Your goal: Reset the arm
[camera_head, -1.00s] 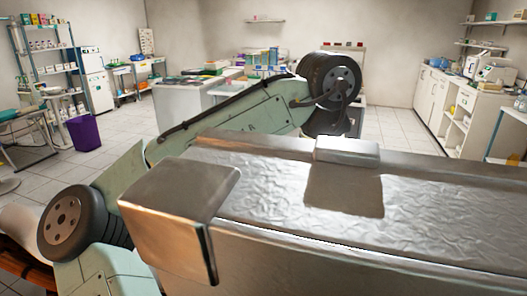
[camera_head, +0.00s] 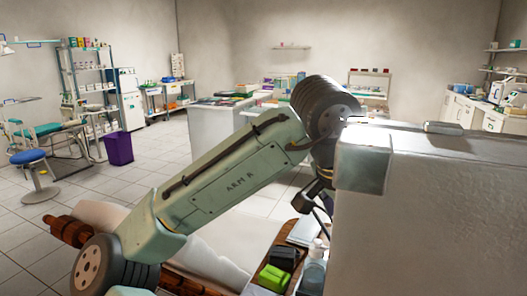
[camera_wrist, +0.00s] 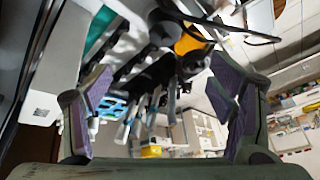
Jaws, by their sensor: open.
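My green arm reaches across the middle of the head view, with a dark ribbed joint at each end of the link. My gripper (camera_wrist: 165,110) shows in the wrist view with its two padded fingers wide apart. In the wrist view nothing sits clamped between the pads; several grey-handled tools (camera_wrist: 150,110) and a yellow-orange item (camera_wrist: 190,40) show beyond them. In the head view the gripper's fingers cannot be made out clearly.
A large pale cabinet (camera_head: 430,220) stands close on the right. Below the arm are a green item (camera_head: 273,278) and a clear bottle (camera_head: 314,268). A purple bin (camera_head: 118,148), a blue stool (camera_head: 30,158) and a shelf rack (camera_head: 88,75) stand at left. Tiled floor is open there.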

